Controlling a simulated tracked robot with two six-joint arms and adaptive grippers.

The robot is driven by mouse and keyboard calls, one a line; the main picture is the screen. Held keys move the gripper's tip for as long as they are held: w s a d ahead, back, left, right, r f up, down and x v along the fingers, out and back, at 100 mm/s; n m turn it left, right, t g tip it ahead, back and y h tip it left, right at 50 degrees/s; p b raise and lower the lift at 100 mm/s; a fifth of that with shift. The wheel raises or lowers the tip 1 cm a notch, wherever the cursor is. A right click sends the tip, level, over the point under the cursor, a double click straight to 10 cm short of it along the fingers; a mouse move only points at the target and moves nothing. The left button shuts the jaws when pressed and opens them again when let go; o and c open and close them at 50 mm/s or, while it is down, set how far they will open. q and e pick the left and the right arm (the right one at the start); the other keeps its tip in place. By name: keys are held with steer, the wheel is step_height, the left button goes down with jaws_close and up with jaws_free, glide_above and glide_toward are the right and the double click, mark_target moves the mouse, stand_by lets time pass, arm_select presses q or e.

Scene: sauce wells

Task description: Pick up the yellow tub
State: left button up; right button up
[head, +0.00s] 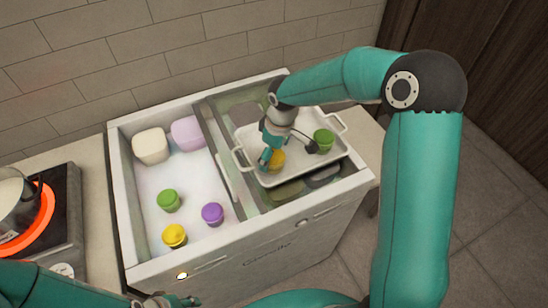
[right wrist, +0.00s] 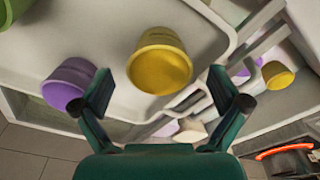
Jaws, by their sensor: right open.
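A yellow tub (head: 277,161) stands on the white tray (head: 332,159) and is partly hidden by my right gripper (head: 284,152) in the head view. In the right wrist view this yellow tub (right wrist: 160,62) sits ahead of my open right gripper (right wrist: 164,92), roughly between the fingers in the picture and not gripped. A second yellow tub (head: 174,236) stands in the front of the left well; it also shows in the right wrist view (right wrist: 278,76). My left gripper (head: 165,301) is only partly in view at the bottom edge; its jaws cannot be made out.
A green tub (head: 323,140) shares the tray; a purple tub (right wrist: 68,84) stands left of the yellow one in the right wrist view. A glowing hob (head: 42,214) stands far left.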

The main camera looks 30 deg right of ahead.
steer(key=shift+w+f, duration=0.1)
steer(key=shift+f, duration=0.85)
steer(key=shift+c, duration=0.3)
steer(key=c, duration=1.2)
steer(key=shift+r, duration=0.1)
